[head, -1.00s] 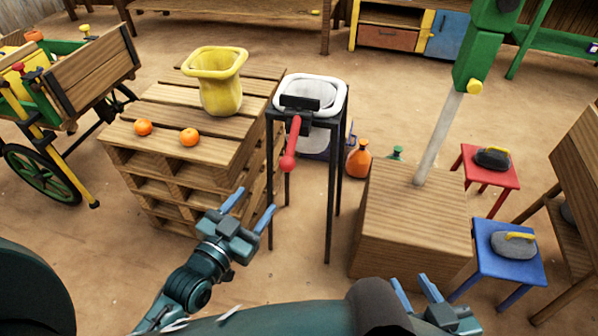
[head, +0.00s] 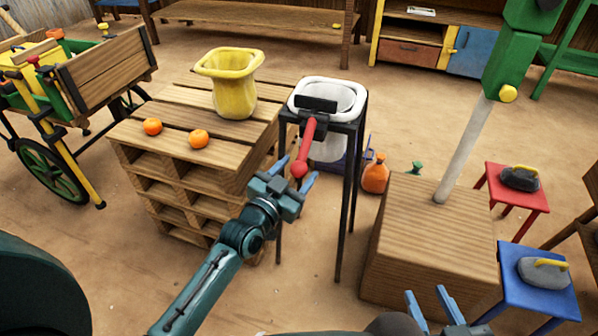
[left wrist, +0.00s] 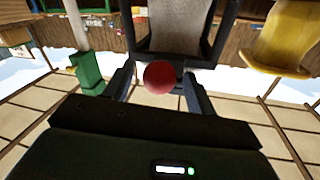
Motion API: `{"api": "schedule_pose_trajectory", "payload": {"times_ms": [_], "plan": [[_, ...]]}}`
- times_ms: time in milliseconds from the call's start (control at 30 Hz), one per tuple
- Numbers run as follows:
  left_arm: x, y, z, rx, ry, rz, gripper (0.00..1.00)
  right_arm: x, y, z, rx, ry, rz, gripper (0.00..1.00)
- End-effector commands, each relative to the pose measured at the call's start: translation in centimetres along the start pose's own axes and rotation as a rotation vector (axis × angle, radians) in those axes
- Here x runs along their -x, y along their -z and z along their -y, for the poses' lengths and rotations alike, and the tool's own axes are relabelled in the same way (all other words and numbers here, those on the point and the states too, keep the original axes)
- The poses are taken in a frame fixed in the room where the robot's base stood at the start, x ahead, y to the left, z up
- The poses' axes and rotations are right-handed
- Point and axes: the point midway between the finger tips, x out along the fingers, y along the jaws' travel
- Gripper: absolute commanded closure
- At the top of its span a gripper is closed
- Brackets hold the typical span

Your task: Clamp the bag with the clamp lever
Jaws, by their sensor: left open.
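The red clamp lever (head: 308,143) hangs down from a black clamp block (head: 317,104) on the near rim of a tall black stand (head: 344,190). The white bag (head: 353,92) sits open-mouthed in the stand's top. Its pale body appears to show behind the lever in the left wrist view (left wrist: 178,28). My left gripper (head: 294,176) is open at the lever's round end. In the left wrist view the red knob (left wrist: 159,77) lies between the two spread fingers, with no clear grip on it. My right gripper (head: 431,303) is open and empty at the bottom edge.
A pallet stack (head: 190,165) with a yellow sack (head: 235,98) and two oranges stands left of the stand. A wooden block (head: 425,250) stands to the right, with an orange bottle (head: 375,177) behind it. Red and blue stools are further right.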

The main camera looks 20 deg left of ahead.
Motion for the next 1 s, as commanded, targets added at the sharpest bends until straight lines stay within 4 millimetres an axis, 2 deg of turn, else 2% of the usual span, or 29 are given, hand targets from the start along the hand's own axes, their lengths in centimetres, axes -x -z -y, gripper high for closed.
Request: {"api": "schedule_pose_trajectory", "payload": {"times_ms": [167, 467, 1000], "plan": [[-1.27, -0.03, -0.05, 0.001, -0.001, 0.001, 0.44, -0.12, 0.00, 0.03, 0.008, -0.002, -0.021, 0.64], [-1.40, 0.01, -0.04, 0.001, -0.001, 0.001, 0.45, -0.12, 0.07, 0.02, 0.009, -0.003, -0.025, 0.64], [-1.37, -0.01, -0.03, 0.001, -0.001, 0.001, 0.89, -0.12, 0.05, 0.02, 0.008, -0.002, -0.024, 0.64]]}}
